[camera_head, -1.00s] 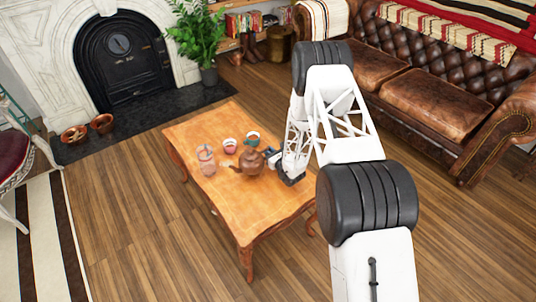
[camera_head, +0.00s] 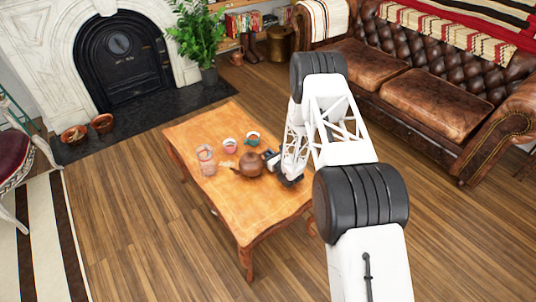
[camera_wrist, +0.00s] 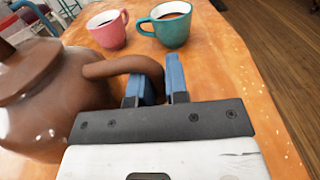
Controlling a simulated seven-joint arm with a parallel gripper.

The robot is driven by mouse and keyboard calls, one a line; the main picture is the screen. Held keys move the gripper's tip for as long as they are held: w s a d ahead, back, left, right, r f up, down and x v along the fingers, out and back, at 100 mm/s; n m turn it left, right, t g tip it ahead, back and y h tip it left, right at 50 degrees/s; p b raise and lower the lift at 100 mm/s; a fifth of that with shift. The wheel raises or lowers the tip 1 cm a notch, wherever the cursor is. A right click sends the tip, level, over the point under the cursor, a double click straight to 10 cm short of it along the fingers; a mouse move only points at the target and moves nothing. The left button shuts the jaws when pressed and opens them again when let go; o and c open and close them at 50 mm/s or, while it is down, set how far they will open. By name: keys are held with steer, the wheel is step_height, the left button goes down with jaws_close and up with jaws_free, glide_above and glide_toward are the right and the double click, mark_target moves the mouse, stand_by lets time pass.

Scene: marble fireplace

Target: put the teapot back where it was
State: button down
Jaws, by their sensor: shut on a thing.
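The brown teapot (camera_head: 250,166) is over the middle of the wooden coffee table (camera_head: 240,205), its spout pointing left. I cannot tell for sure whether its base touches the table. In the wrist view the teapot (camera_wrist: 40,95) fills the left side, with its lid on and its handle reaching right. My gripper (camera_head: 272,161) is at the right side of the teapot. In the wrist view the blue fingers of my gripper (camera_wrist: 160,82) are shut on the handle. The teapot's base and part of the handle are hidden there.
A pink cup (camera_head: 230,147) and a teal mug (camera_head: 252,139) stand just behind the teapot; both hold dark liquid in the wrist view. A glass jar (camera_head: 206,160) stands to its left. The table's front part is clear. A leather sofa (camera_head: 435,100) is at the right.

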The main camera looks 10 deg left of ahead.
steer(key=shift+f, duration=0.1)
stand_by(0.3)
steer(key=c, duration=1.1)
jaws_free()
steer(key=shift+f, duration=0.1)
steer(key=shift+v, duration=3.9)
